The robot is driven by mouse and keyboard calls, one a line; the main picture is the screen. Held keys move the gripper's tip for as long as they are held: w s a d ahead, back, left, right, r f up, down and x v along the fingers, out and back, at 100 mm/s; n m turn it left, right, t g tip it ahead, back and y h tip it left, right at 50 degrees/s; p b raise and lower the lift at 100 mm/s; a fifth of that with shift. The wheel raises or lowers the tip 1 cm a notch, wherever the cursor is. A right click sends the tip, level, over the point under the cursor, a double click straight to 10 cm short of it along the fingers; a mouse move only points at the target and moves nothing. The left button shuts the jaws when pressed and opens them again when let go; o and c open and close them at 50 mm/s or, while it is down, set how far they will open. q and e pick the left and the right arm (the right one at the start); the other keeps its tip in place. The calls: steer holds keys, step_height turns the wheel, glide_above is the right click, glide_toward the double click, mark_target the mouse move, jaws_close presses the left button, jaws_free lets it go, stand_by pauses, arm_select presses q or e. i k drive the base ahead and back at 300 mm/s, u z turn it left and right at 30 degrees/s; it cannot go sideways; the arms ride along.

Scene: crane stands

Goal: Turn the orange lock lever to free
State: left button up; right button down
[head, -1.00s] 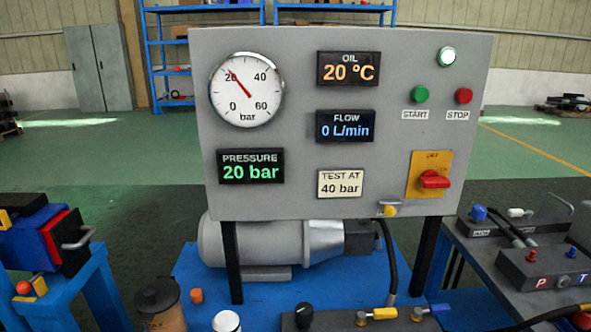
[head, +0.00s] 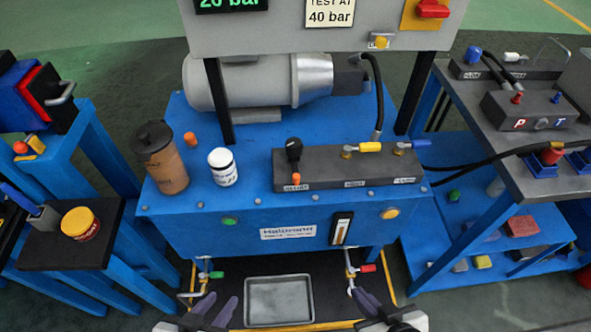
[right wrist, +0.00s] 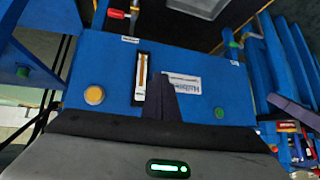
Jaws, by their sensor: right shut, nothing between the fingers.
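A small orange part (head: 296,179), which looks like the lock lever, sits at the left end of the dark valve block (head: 335,170), just below a black knob (head: 293,150). It is too small to tell which way it is turned. My left gripper (head: 224,298) is low at the bottom of the head view, its fingers apart and empty. My right gripper (head: 366,294) is lower right of the tray, shut and empty. In the right wrist view the shut fingers (right wrist: 160,85) stand in front of the blue bench front. Both grippers are well apart from the orange part.
A brown canister (head: 163,160), an orange cap (head: 190,139) and a white jar (head: 223,168) stand left of the block on the blue bench (head: 245,215). The grey panel (head: 330,38) overhangs behind. A metal tray (head: 279,301) lies below the bench front.

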mark_target(297, 176)
steer(key=z, duration=0.9)
steer(key=k, duration=0.9)
steer(key=u, duration=1.4)
steer(key=i, duration=0.5)
